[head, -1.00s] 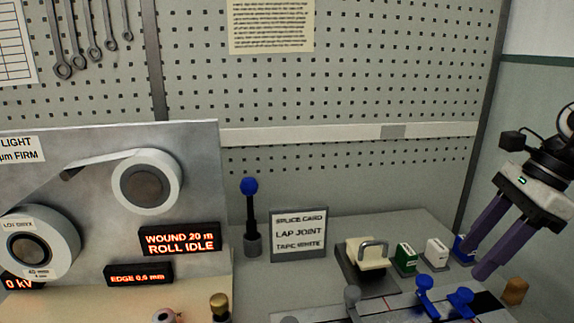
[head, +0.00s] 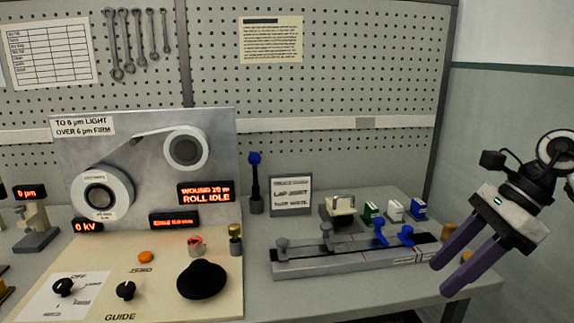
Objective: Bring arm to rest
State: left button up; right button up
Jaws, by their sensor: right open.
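My right gripper (head: 452,267) is at the right side of the head view, with its two purple fingers spread apart and nothing between them. It hangs in front of the right end of the bench, beside the splicing rail (head: 345,257) with its blue and grey clamps. The fingers point down and to the left. My left gripper is not in the head view.
The winder panel (head: 222,150) with two rolls stands at the left. A control plate (head: 140,270) with black knobs lies before it. A blue-topped lever (head: 255,180), splice card (head: 291,197) and small tape blocks (head: 395,210) stand behind the rail.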

jog(key=a+f+m+t+y, duration=0.2)
jog(key=a+m+y, duration=0.45)
jog(key=a, duration=0.55)
jog(key=a+f+m+t+y, duration=0.2)
jog(key=a+m+y, duration=0.45)
jog(key=a, duration=0.45)
jog(key=d+f+m+t+h, duration=0.3)
jog(key=f+m+t+h, duration=0.4)
jog(key=m, duration=0.5)
jog(key=d+f+m+t+h, duration=0.35)
jog(key=f+m, duration=0.55)
jog(key=m, duration=0.3)
jog(key=s+d+f+m+g+h, duration=0.2)
jog(key=s+f+m+g+h, duration=0.4)
jog(key=s+f+m, duration=0.5)
jog(key=s+f+g, duration=0.1)
jog(key=s+f, duration=0.8)
jog(key=f, duration=0.1)
jog(key=shift+d+m, duration=0.3)
jog(key=shift+d, duration=0.05)
